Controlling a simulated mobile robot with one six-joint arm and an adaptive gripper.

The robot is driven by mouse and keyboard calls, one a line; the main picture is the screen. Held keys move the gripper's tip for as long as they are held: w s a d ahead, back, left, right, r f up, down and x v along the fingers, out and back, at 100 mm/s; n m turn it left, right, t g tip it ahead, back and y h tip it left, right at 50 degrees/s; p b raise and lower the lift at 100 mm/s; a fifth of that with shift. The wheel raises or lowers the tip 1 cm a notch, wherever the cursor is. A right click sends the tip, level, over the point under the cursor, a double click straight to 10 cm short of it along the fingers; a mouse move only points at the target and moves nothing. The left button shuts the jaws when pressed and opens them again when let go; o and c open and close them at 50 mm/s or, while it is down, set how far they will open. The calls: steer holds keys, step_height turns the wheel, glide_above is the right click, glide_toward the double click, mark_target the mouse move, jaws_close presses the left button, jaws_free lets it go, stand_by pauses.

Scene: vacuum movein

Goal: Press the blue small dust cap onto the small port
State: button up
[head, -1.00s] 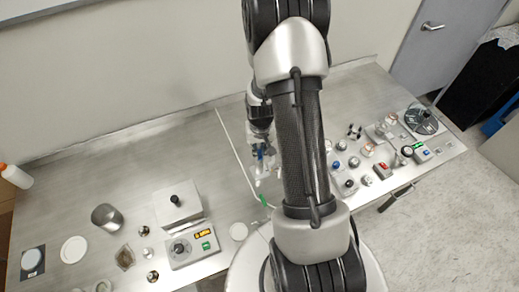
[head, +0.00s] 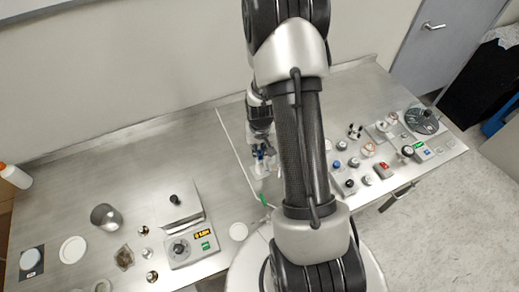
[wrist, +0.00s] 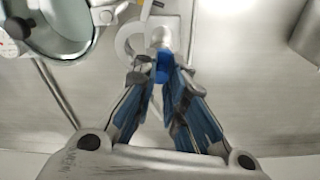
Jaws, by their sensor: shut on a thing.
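The blue dust cap (wrist: 163,66) sits between the tips of my gripper (wrist: 158,75) in the wrist view. My gripper's blue-padded fingers are shut on it. Just beyond the cap, a pale metal port stub (wrist: 163,34) points toward it. The cap is in line with the stub and appears very close to it; I cannot tell whether they touch. In the head view my gripper (head: 262,163) is low over the middle of the bench, left of my arm, and the cap is too small there to make out clearly.
A white open ring clamp (wrist: 128,38) is left of the stub. A round glass-windowed vessel (wrist: 58,22) is further left, and a metal cylinder (wrist: 306,38) is at right. In the head view, a control box (head: 192,247) stands left, and several knobs and parts crowd the right side.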

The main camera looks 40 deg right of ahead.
steer(key=shift+f, duration=0.35)
stand_by(0.4)
steer(key=o, duration=0.8)
steer(key=shift+c, duration=0.2)
steer(key=shift+r, duration=0.1)
step_height(320, 180, up, 12)
steer(key=s, duration=0.1)
steer(key=shift+a, duration=0.4)
steer(key=shift+s, duration=0.15)
